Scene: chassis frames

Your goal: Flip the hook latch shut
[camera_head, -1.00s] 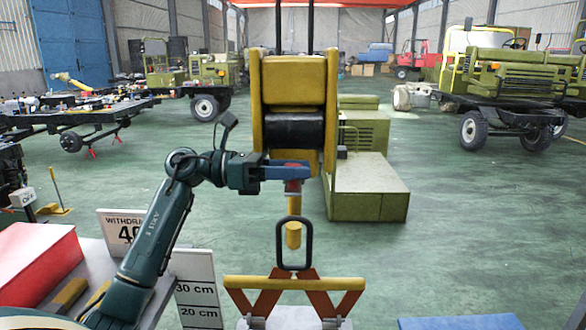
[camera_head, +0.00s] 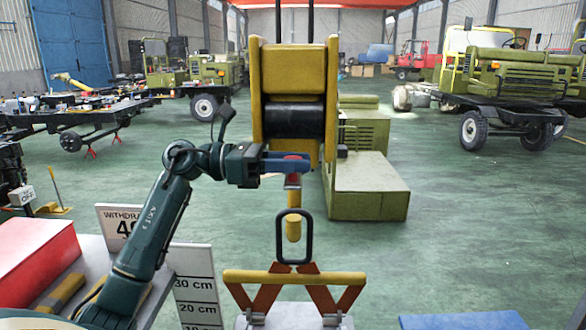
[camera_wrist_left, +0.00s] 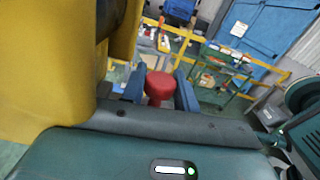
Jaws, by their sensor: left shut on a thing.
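A yellow hook (camera_head: 293,228) hangs under the yellow and black hoist block (camera_head: 293,75), with a red part above it. My left gripper (camera_head: 292,162) comes in from the left just below the block, and its blue fingers are shut on a red knob. In the left wrist view the red knob (camera_wrist_left: 160,85) sits between both fingers. The fingers hide part of the hook's top, and I cannot tell how the latch lies. A black lifting ring (camera_head: 295,237) stands upright around the hook's lower end in the picture; I cannot tell whether they touch. My right gripper is out of view.
A yellow bar (camera_head: 294,277) on red-brown slanted legs stands below the ring. A red box (camera_head: 35,260) and a height board (camera_head: 195,285) are at lower left. An olive stepped block (camera_head: 367,190) stands behind. Open green floor lies to the right.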

